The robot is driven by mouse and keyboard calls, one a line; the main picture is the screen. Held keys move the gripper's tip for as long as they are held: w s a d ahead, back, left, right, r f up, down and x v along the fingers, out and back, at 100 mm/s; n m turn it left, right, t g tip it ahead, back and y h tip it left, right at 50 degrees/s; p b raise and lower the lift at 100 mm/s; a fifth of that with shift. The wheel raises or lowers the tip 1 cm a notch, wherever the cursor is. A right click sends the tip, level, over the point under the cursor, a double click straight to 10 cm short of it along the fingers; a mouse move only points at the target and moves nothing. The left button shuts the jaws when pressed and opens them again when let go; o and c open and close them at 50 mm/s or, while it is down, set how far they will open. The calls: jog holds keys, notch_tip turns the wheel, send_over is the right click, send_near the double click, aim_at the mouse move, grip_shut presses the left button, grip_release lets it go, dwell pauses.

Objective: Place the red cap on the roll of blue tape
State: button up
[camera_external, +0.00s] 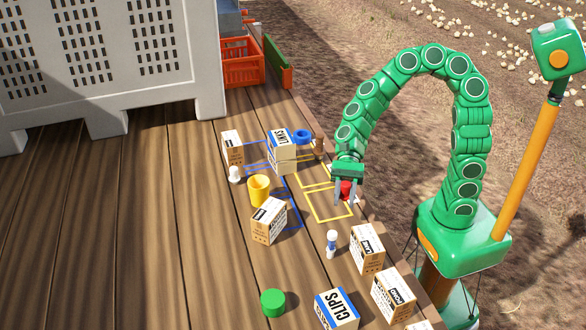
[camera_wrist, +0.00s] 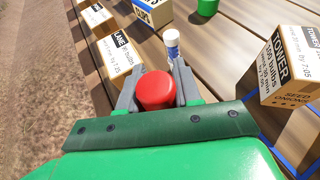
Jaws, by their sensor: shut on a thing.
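The red cap (camera_external: 346,187) is between the fingers of my gripper (camera_external: 345,194), above the yellow outlined squares near the deck's right edge. In the wrist view the red cap (camera_wrist: 156,90) shows its round top between the two grey fingers of my gripper (camera_wrist: 155,84), which is shut on it. The roll of blue tape (camera_external: 302,137) is farther back, just right of a white and blue box. The tape is apart from my gripper and does not show in the wrist view.
The white and blue box (camera_external: 282,143) stands beside the tape, and a brown bottle-like thing (camera_external: 319,147) is close to its right. A yellow cup (camera_external: 259,190), a carton (camera_external: 268,221) and a white-and-blue tube (camera_external: 331,244) stand nearby. The left deck is clear.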

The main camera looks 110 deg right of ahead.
jog(key=s+d+r+m+t+h, duration=0.1)
jog(key=d+r+m+t, duration=0.1)
jog(key=d, duration=0.9)
jog(key=s+d+r+m+t+h, duration=0.1)
jog(key=d+r+m+t+h, duration=0.1)
jog(key=d, duration=0.9)
jog(key=s+d+r+m+t+h, duration=0.1)
jog(key=s+d+m+t+h, duration=0.1)
jog(key=s+d, duration=0.5)
jog(key=s+d+r+m+t+h, duration=0.1)
jog(key=s+d+m+h, duration=0.15)
jog(key=d, duration=0.75)
send_over(298, 136)
jog(key=shift+n+y, duration=0.25)
jog(key=shift+y, duration=0.2)
jog(key=f, duration=0.9)
jog(key=shift+s, duration=0.2)
jog(key=shift+w+f, duration=0.2)
jog(key=shift+f, duration=0.15)
jog(key=shift+d+f, duration=0.1)
jog(key=shift+f, duration=1.5)
jog(key=shift+f, duration=0.1)
